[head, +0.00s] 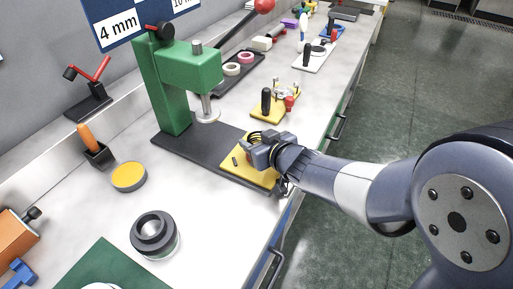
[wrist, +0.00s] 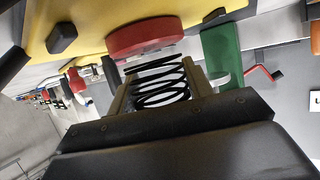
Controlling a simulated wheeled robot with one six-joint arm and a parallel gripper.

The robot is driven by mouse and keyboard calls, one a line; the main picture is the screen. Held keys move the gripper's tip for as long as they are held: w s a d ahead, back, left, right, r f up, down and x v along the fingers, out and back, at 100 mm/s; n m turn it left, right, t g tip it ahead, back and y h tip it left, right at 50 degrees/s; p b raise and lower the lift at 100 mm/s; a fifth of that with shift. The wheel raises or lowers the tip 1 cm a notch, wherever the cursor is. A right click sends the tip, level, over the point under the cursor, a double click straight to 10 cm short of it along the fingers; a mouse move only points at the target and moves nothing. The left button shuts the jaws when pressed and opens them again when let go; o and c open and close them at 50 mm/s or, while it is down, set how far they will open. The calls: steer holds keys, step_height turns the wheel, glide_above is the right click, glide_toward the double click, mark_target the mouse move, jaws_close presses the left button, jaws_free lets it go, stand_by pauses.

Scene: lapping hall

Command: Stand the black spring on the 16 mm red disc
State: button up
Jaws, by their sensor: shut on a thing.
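My gripper (head: 262,150) is over the yellow board (head: 240,174) and is shut on the black spring. In the wrist view, which looks upside down, the spring (wrist: 158,82) sits between the two fingers with its coils showing. The red disc (wrist: 145,34) lies on the yellow board, right at the spring's far end. The spring looks roughly lined up with the disc; I cannot tell whether they touch. In the head view, my gripper hides the disc and most of the spring.
The green press (head: 178,75) stands just behind, on a dark base plate (head: 185,148). A smaller yellow board (head: 268,112) with a black handle is farther along the bench. A yellow-topped round tin (head: 129,176) and a dark ring stack (head: 154,233) stand nearer.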

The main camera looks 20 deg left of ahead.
steer(key=shift+f, duration=0.4)
steer(key=shift+f, duration=0.1)
steer(key=o, duration=1)
steer(key=shift+c, duration=0.2)
steer(key=shift+r, duration=0.2)
steer(key=p+v, duration=0.3)
steer(key=v, duration=0.8)
steer(key=shift+s+d, duration=0.1)
steer(key=shift+d, duration=0.05)
steer(key=shift+s+d+p, duration=0.25)
steer(key=shift+d+p, duration=0.05)
